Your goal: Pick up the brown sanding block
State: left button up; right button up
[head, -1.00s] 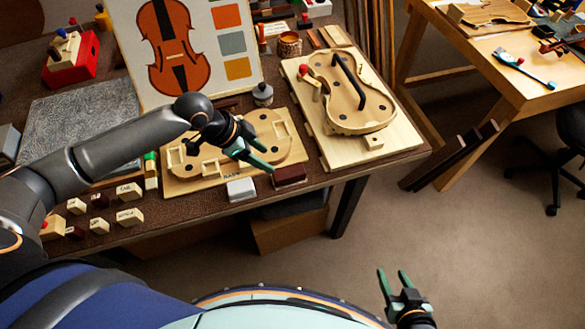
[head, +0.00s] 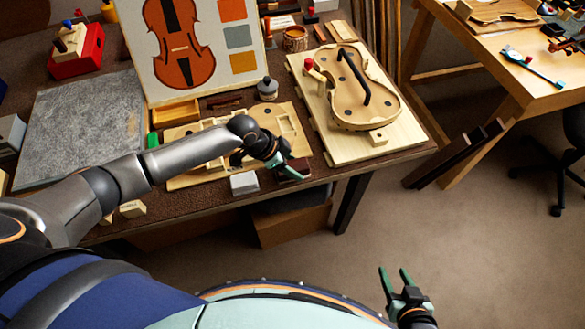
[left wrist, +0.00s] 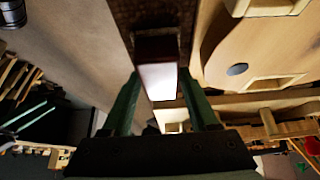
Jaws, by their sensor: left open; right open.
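The brown sanding block (head: 293,174) lies near the front edge of the bench, right of a white block (head: 243,183). My left gripper (head: 284,166) is open and right over the brown block, hiding part of it in the head view. In the left wrist view the brown block (left wrist: 157,46) shows just beyond the fingertips, about centred between them. I cannot tell whether the fingers touch the brown block. My right gripper (head: 394,276) is open and empty, off the bench above the floor.
A wooden fixture board (head: 288,125) lies behind the blocks. A violin body (head: 365,100) rests on a pale board to the right. A violin picture panel (head: 200,45) stands behind my left arm. A grey mat (head: 75,125) lies at left. Open floor lies before the bench.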

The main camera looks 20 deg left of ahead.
aim_at(301, 165)
pick_arm(q)
grip_shut()
dwell(0.4)
jog(key=shift+r, duration=0.1)
jog(key=shift+r, duration=0.45)
jog(key=r, duration=0.2)
jog(key=shift+s+d+r, duration=0.1)
jog(key=shift+s+r, duration=0.1)
jog(key=shift+r, duration=0.2)
jog(key=s+d+r+p, duration=0.1)
jog(key=s+d+r, duration=0.4)
jog(key=s+r, duration=0.4)
jog(key=s, duration=0.3)
jog(key=shift+s+d, duration=0.2)
jog(key=shift+r, duration=0.1)
